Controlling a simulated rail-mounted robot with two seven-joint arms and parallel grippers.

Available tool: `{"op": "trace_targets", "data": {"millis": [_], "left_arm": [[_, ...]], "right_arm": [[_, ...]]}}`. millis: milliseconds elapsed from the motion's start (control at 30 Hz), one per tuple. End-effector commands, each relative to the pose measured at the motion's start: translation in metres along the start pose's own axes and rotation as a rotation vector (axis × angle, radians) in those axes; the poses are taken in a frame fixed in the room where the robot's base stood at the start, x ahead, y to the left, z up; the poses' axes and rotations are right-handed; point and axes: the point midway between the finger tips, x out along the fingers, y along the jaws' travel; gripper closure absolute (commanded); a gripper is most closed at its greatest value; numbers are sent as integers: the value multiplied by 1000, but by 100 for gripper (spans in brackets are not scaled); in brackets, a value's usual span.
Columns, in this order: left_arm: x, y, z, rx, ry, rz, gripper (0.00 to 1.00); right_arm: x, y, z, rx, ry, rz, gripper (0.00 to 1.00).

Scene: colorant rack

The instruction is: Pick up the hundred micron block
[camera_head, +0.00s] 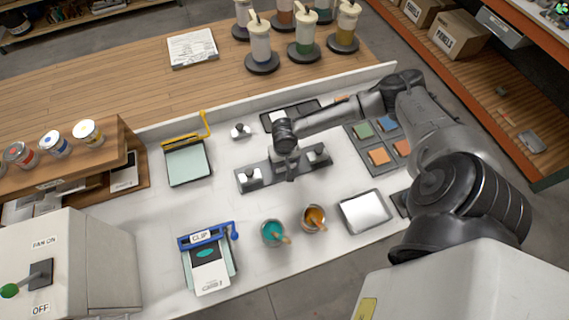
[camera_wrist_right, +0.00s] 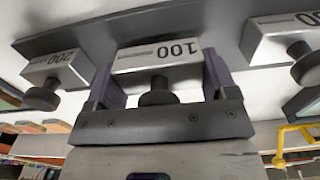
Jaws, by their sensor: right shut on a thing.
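The hundred micron block (camera_wrist_right: 157,57) is a silver block marked 100, upside down in the right wrist view, with a dark round knob. My right gripper (camera_wrist_right: 160,80) has one finger on each side of it and is shut on it. In the head view my right gripper (camera_head: 291,176) points down over the middle of the dark grey block holder (camera_head: 270,182), and mostly hides this block. I cannot tell whether the block is clear of the holder. My left gripper is not in view.
A block marked 200 (camera_wrist_right: 58,70) and another, partly cut off block (camera_wrist_right: 285,42) flank the held one. A separate knobbed block (camera_head: 240,131) stands behind the holder. Teal (camera_head: 273,233) and orange (camera_head: 314,219) paint cups stand in front, with a clip board (camera_head: 207,265) and a metal tray (camera_head: 364,212).

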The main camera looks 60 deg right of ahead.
Motion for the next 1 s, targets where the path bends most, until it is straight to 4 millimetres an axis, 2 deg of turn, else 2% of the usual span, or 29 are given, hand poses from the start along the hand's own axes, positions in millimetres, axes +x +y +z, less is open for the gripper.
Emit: {"op": "trace_targets", "data": {"millis": [100,200,433,700,1000], "left_arm": [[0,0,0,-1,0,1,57],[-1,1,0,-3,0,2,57],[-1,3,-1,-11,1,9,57],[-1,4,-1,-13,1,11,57],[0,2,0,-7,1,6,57]], "right_arm": [[-24,1,-1,-2,4,-1,60],[-35,23,14,-2,1,6,60],[-62,60,39,-2,2,5,60],[-81,86,57,-1,2,3,60],[-89,96,65,0,1,-1,60]]}}
